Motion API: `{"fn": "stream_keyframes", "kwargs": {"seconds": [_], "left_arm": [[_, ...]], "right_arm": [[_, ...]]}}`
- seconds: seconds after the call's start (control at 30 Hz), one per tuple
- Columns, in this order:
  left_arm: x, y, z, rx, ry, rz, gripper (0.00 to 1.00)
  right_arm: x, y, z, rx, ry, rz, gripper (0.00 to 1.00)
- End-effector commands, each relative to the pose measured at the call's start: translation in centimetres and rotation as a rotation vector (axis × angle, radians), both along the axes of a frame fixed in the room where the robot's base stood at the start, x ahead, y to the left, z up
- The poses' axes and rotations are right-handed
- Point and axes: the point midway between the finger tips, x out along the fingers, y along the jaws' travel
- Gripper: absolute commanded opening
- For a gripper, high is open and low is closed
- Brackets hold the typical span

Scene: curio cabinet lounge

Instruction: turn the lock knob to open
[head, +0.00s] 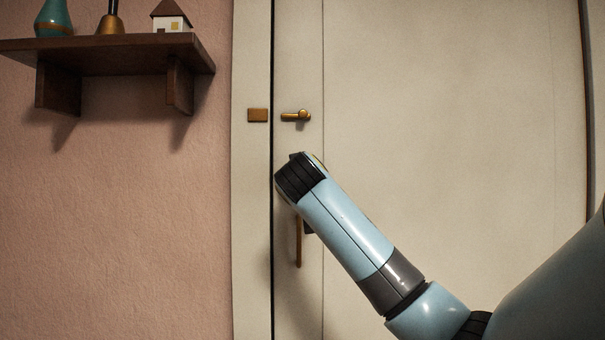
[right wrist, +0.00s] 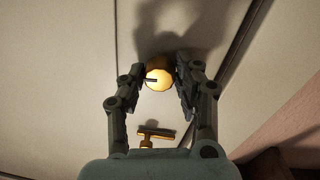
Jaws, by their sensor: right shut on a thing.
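A round brass lock knob (right wrist: 160,77) with a dark mark at its left edge shows in the right wrist view. My right gripper (right wrist: 161,70) is shut on it, one finger on each side. In the head view the knob and the right gripper are hidden behind my right arm. A small brass lever latch (head: 296,116) lies level on the pale door (head: 440,120), above the end of my arm. A brass T-shaped piece (right wrist: 156,134), which looks like this latch, also shows in the right wrist view. My left gripper is not in view.
A brass plate (head: 257,115) sits on the frame left of the latch. A vertical brown handle (head: 298,243) hangs below, partly behind my arm. A dark wall shelf (head: 110,52) at upper left bears a vase, a bell-like piece and a toy house.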

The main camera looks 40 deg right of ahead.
Motion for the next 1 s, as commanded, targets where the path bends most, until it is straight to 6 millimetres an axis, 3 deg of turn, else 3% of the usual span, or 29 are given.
{"fn": "stream_keyframes", "kwargs": {"seconds": [1.0], "left_arm": [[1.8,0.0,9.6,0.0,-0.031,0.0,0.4]], "right_arm": [[0.0,0.0,0.1,-0.709,0.6,0.002,0.0]]}}
